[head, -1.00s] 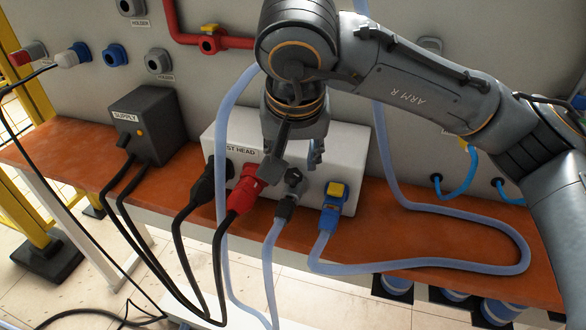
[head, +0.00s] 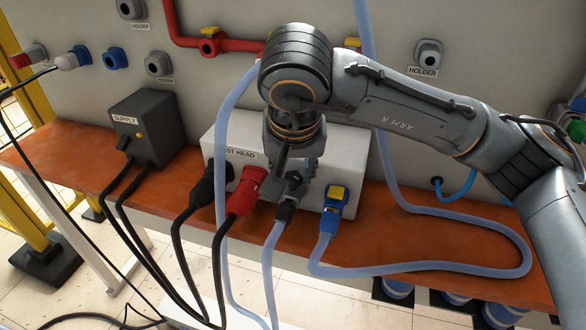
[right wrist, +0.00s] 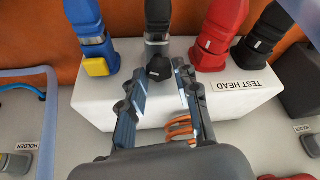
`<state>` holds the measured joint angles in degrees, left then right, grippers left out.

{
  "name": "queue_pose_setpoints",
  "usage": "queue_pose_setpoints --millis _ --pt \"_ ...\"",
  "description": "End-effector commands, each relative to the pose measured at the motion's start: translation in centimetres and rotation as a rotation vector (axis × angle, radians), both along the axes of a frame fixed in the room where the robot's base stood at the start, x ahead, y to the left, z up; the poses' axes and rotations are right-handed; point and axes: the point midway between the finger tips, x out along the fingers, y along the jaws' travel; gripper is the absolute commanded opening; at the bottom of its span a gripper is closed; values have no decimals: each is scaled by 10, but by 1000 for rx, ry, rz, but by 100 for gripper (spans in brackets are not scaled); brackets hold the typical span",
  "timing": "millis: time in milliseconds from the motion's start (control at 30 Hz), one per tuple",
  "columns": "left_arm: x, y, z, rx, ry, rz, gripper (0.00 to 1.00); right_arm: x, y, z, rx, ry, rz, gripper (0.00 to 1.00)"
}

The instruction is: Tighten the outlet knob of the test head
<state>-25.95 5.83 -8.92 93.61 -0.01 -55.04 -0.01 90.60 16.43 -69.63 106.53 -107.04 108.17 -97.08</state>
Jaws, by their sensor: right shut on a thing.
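The test head (head: 343,150) is a white box on the orange bench, with its label partly covered by my arm in the head view. Its outlet knob (head: 294,179) is small and dark, above the grey hose fitting on the box's front. The knob also shows in the right wrist view (right wrist: 160,67), between my fingertips. My right gripper (head: 295,168) reaches down over the box and is shut on the knob; its fingers also show in the right wrist view (right wrist: 161,73). My left gripper is not in view.
A red plug (head: 246,190) and a black plug (head: 204,187) sit left of the knob; a blue connector with a yellow latch (head: 333,208) sits right. Pale hoses (head: 430,268) loop over the bench. The dark supply box (head: 143,128) stands at the left.

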Motion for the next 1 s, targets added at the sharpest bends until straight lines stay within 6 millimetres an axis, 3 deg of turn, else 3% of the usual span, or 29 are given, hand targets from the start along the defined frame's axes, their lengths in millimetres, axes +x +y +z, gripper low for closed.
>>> queue_pose_setpoints --millis 200,600,1000 --pt "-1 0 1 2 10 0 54 0 1 0 -2 -2 -55 0" --pt "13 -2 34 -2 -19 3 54 1 4 0 -3 -4 -350 0" --pt "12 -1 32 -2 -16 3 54 2 6 1 0 -3 -635 0"
